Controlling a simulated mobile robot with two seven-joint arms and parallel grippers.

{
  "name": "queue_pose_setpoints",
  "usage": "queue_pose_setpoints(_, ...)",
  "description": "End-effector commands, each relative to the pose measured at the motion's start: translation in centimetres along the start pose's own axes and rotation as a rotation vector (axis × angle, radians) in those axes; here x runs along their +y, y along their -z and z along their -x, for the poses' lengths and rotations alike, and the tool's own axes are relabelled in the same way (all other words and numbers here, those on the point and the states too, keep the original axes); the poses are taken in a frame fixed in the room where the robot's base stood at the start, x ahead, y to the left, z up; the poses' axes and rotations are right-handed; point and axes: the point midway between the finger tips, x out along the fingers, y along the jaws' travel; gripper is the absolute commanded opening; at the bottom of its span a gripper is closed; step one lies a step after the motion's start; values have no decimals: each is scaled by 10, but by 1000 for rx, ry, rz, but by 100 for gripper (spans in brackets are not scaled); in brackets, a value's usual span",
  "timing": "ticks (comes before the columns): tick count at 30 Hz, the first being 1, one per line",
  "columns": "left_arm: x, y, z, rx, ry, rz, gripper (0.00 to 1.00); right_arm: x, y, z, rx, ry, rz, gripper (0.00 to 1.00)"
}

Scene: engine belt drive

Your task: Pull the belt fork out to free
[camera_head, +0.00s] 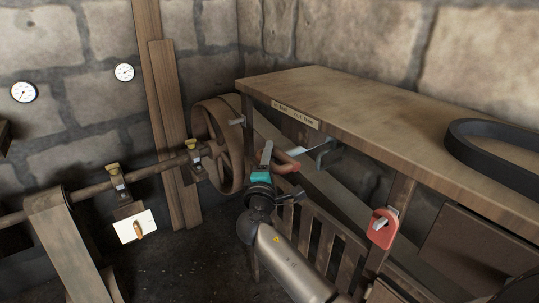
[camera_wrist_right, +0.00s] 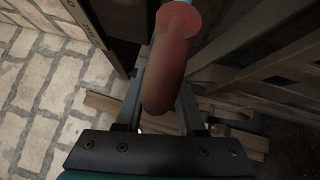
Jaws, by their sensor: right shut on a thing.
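The belt fork's red handle (camera_head: 287,163) is under the near edge of the workbench, with a pale metal bar (camera_head: 318,154) running right from it to a dark bracket (camera_head: 328,163). My right gripper (camera_head: 270,155) is shut on the handle. In the right wrist view the rounded red handle (camera_wrist_right: 172,65) lies between the two fingers of the right gripper (camera_wrist_right: 160,90), with a bit of blue at its far end. The fork's far end is hard to make out. My left gripper is not in view.
A spoked pulley wheel (camera_head: 220,145) on a shaft (camera_head: 92,192) stands left of the workbench (camera_head: 350,105). A black belt (camera_head: 490,142) lies on the bench top. A slatted guard (camera_head: 318,236) and a red piece (camera_head: 382,229) on the bench leg are close to my right arm.

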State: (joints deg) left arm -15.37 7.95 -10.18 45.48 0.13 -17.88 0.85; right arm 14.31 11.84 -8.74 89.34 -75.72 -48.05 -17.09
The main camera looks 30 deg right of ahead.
Motion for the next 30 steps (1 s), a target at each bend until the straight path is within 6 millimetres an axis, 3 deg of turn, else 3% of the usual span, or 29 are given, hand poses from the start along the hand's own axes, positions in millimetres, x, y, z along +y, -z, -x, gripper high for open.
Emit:
queue_pose_setpoints(1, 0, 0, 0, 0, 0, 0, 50, 11, 0, -2, 2, -24, -3, 0)
queue_pose_setpoints(5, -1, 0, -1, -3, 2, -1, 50, 11, 7, 4, 4, -22, -5, 0)
queue_pose_setpoints(15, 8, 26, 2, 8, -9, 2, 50, 24, 62, 58, 7, -20, -8, 0)
queue_pose_setpoints(28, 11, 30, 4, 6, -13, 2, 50, 30, 72, 69, 8, -23, -5, 0)
queue_pose_setpoints(29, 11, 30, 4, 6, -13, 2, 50, 30, 72, 69, 8, -23, -5, 39)
queue_pose_setpoints(30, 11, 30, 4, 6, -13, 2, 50, 30, 72, 69, 8, -23, -5, 44)
